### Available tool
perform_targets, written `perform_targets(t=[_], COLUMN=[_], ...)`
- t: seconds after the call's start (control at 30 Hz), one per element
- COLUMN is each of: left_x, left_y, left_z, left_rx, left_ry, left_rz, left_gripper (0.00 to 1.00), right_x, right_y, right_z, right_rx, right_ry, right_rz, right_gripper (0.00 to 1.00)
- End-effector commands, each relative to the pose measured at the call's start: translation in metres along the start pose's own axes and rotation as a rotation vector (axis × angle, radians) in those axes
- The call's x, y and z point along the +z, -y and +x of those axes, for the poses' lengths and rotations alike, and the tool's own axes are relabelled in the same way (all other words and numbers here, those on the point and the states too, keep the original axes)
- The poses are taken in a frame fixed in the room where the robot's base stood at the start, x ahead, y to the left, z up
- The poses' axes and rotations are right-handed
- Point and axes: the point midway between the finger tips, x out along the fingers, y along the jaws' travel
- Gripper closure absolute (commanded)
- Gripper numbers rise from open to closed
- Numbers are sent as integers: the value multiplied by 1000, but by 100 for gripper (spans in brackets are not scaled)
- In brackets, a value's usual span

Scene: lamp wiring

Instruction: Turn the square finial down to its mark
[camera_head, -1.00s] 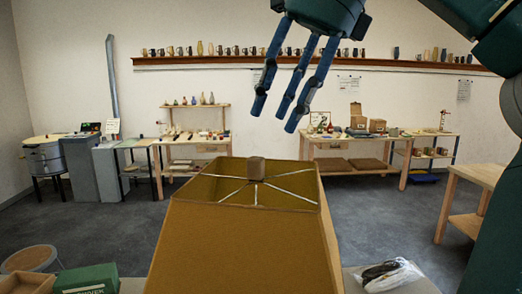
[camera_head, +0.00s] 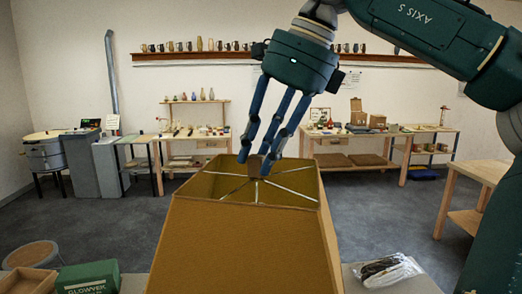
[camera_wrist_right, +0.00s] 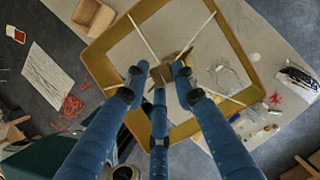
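The square finial (camera_head: 255,166) is a small brown block at the hub of the wire spokes on top of the tan lampshade (camera_head: 235,240). In the right wrist view the finial (camera_wrist_right: 163,73) sits between my fingertips, partly covered by them. My right gripper (camera_head: 260,160) comes down from above, its three blue fingers spread around the finial. The fingers look open, about as wide apart as before; whether any touches the finial is hard to tell. The finial's underside and any mark are hidden or too small to see. My left gripper is not in view.
A bagged cable (camera_head: 387,270) lies on the bench right of the shade. A green box (camera_head: 88,277) and a wooden tray (camera_head: 27,281) are at the left. The wrist view shows red wire (camera_wrist_right: 72,106) and small loose parts beside the shade. Other workbenches stand far back.

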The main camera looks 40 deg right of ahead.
Motion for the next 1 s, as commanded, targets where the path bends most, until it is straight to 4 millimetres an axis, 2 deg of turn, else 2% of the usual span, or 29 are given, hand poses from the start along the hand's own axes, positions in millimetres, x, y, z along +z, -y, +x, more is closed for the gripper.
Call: perform_targets(t=[0.07,0.43,0.67,0.7,0.73,0.77,1.0], left_x=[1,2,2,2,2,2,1], left_y=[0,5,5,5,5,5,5], left_z=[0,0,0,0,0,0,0], left_rx=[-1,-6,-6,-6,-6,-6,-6], left_ry=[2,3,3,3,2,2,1], left_rz=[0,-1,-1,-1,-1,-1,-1], left_gripper=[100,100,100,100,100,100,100], right_x=[-1,0,0,0,0,0,0], right_y=[2,3,3,3,3,3,2], right_z=[0,0,0,0,0,0,0], right_rx=[-4,43,43,43,43,43,45], right_ry=[-2,-4,-3,-3,-3,-3,-3], right_rz=[1,-112,-117,-117,-117,-117,-117], right_gripper=[100,99,98,70,64,61,61])
